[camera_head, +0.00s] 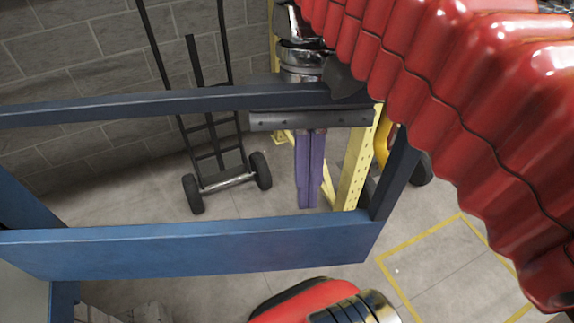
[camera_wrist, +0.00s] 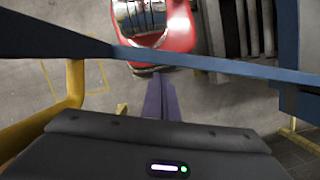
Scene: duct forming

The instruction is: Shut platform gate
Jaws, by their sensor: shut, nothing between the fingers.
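The platform gate is most likely the blue frame, with a narrow top rail (camera_head: 150,105) and a broad lower panel (camera_head: 200,250) in the head view. A dark upright (camera_head: 395,175) joins them at the right end. My gripper (camera_head: 310,205) hangs beyond the frame, showing between the top rail and lower panel. Its purple fingers are together, pointing down, with nothing between them. In the wrist view my gripper (camera_wrist: 160,76) points toward a blue rail (camera_wrist: 225,66) crossing just beyond the fingertips. Contact with the frame cannot be told, nor how far the gate stands open.
A black hand truck (camera_head: 215,160) stands by the grey block wall (camera_head: 75,50). A pale yellow perforated post (camera_head: 357,155) is close right of my gripper. Yellow lines (camera_head: 400,290) mark open concrete floor at lower right.

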